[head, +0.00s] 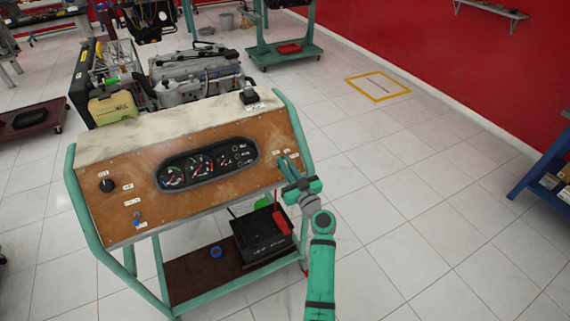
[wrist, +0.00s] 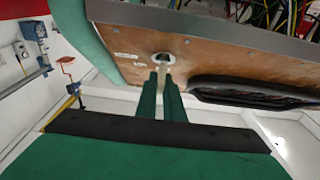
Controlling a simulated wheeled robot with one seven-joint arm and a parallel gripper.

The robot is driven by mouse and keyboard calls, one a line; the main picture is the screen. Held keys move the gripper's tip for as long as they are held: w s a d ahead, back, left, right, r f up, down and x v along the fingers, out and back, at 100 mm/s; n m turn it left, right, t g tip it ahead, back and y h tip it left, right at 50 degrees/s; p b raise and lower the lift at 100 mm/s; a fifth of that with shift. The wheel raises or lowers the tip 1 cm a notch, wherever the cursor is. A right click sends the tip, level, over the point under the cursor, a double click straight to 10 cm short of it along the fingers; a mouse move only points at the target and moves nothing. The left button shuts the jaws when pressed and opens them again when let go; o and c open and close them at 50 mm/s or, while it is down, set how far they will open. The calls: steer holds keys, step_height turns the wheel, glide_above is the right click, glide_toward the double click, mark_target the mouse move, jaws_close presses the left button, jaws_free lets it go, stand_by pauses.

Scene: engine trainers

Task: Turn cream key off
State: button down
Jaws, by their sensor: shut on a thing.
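The cream key (wrist: 163,71) sits in a round ignition switch (wrist: 161,58) on the brown wooden panel, seen in the wrist view. My gripper (wrist: 160,76) is shut on the key, with its two green fingers on either side of it. In the head view my gripper (head: 285,161) reaches the right end of the panel (head: 220,192). There its fingers hide the key and most of the switch. The key's exact turn angle is hard to tell.
A dark gauge cluster (head: 208,164) is set in the panel's middle, and a black knob (head: 106,185) is at its left. A black battery (head: 262,240) stands on the lower shelf. The green frame's right rail (head: 294,125) runs close to my gripper. Open tiled floor lies to the right.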

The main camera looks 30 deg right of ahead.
steer(key=shift+f, duration=0.1)
stand_by(0.3)
steer(key=c, duration=1.9)
jaws_free()
steer(key=shift+o, duration=0.2)
steer(key=shift+s, duration=0.15)
steer(key=s+f, duration=0.1)
steer(key=s, duration=0.9)
steer(key=shift+s+a+f, duration=0.15)
steer(key=shift+s, duration=0.1)
